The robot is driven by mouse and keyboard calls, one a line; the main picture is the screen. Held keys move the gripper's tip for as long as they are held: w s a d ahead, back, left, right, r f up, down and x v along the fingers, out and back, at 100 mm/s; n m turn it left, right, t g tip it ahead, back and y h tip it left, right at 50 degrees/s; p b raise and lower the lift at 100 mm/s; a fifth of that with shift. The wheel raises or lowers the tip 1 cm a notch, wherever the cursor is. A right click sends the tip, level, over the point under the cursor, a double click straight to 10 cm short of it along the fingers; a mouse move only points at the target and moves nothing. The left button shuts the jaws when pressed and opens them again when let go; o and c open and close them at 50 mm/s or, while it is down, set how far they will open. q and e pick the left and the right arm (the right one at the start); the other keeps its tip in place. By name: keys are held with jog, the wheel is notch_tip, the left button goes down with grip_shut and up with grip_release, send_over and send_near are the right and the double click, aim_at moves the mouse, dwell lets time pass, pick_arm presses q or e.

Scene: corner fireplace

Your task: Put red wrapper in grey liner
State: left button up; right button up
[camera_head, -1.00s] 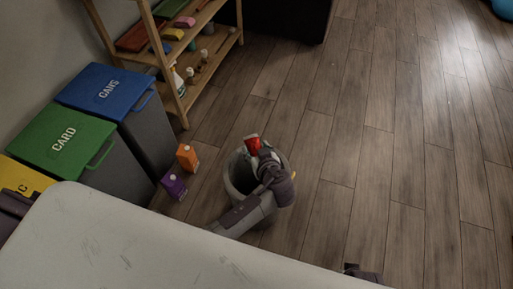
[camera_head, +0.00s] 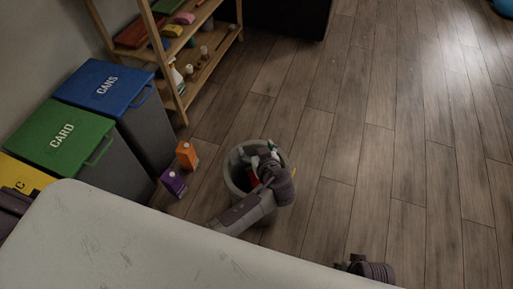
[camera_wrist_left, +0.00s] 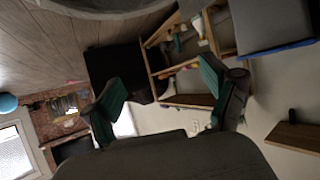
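The red wrapper (camera_head: 252,178) shows as a small red patch inside the round grey bin with the grey liner (camera_head: 232,176), below my left gripper (camera_head: 264,156). My left arm reaches over the near side of the bin and hides part of its inside. In the left wrist view the two teal-padded fingers of the left gripper (camera_wrist_left: 162,84) stand wide apart with nothing between them. A dark part of my right arm (camera_head: 368,270) shows at the bottom edge; its fingers cannot be made out.
An orange carton (camera_head: 187,155) and a purple carton (camera_head: 173,182) stand left of the bin. Blue (camera_head: 100,85), green (camera_head: 60,135) and yellow bins line the left wall. A wooden shelf (camera_head: 175,85) stands behind. A pale tabletop (camera_head: 110,240) fills the front. The floor to the right is clear.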

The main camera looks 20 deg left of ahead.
pick_arm(q)
jog(key=v, duration=1.2)
jog(key=s+a+f+m+g+h, duration=0.4)
jog(key=s+a+f+m, duration=0.15)
jog(key=s+f, duration=0.3)
jog(key=s+a+f+m+g+h, duration=0.35)
jog(key=s+a+f, duration=0.3)
jog(key=f, duration=0.25)
jog(key=s+a+f+p, duration=0.1)
jog(key=s+f+p, duration=0.2)
jog(key=s+p, duration=0.6)
jog(key=s+a+f+g+p, duration=0.1)
jog(key=s+f+p, duration=0.2)
jog(key=s+p, duration=0.6)
jog(key=shift+s+a, duration=0.3)
jog(key=shift+s, duration=0.55)
pick_arm(e)
jog(key=s+d+f+g, duration=0.1)
jog(key=s+f, duration=0.2)
jog(key=s, duration=0.6)
jog(key=s+d+f, duration=0.2)
jog(key=s+f, duration=0.1)
jog(key=s, duration=0.7)
jog(key=shift+d+f+g, duration=0.15)
jog(key=shift+f+g, duration=0.05)
jog(key=shift+g, duration=0.2)
